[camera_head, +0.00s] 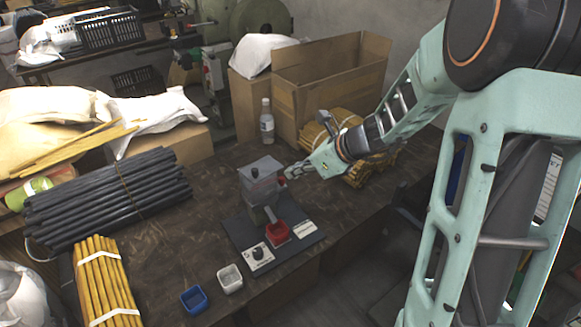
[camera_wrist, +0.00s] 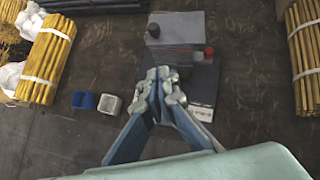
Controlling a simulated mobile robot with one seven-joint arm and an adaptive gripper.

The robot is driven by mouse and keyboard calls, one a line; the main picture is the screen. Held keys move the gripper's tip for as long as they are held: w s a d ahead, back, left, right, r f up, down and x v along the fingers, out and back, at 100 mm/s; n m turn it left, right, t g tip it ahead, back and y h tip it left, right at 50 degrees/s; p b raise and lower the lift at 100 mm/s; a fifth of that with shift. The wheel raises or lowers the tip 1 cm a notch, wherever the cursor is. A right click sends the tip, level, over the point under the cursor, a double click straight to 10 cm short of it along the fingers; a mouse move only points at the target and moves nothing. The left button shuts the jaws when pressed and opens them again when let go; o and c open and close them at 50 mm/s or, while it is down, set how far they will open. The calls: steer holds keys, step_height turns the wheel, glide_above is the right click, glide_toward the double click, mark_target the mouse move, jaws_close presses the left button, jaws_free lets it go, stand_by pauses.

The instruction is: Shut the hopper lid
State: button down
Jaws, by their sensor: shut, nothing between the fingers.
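The rivet press stands on a dark base plate (camera_head: 237,232) on the bench. Its grey hopper (camera_head: 262,190) is at the top, with a pale grey lid panel (camera_head: 262,164) and a black knob (camera_head: 255,172). In the wrist view the lid panel (camera_wrist: 180,26) lies beyond my fingers, with the knob (camera_wrist: 153,30) at its left; its exact angle is hard to tell. My gripper (camera_head: 288,174) is at the right side of the hopper, close to a small red part (camera_head: 282,182). In the wrist view my gripper (camera_wrist: 163,76) is shut and empty, its tips just short of the hopper.
A red tray (camera_head: 278,231) sits on the base plate. Blue (camera_head: 193,299) and white (camera_head: 230,278) bins stand in front. Black rods (camera_head: 105,198) and yellow rods (camera_head: 104,280) lie left. A bottle (camera_head: 267,122) and an open cardboard box (camera_head: 325,80) stand behind.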

mark_target(254, 175)
steer(key=x, duration=0.3)
steer(key=a+r+x, duration=0.1)
steer(key=x, duration=0.5)
steer(key=shift+w+a+p, duration=0.35)
steer(key=shift+w+a, duration=0.05)
steer(key=shift+w, duration=0.15)
steer(key=shift+w+a, duration=0.3)
steer(key=shift+a+b, duration=0.5)
steer(key=shift+a, duration=0.6)
steer(key=shift+w, duration=0.1)
steer(key=shift+d, duration=0.2)
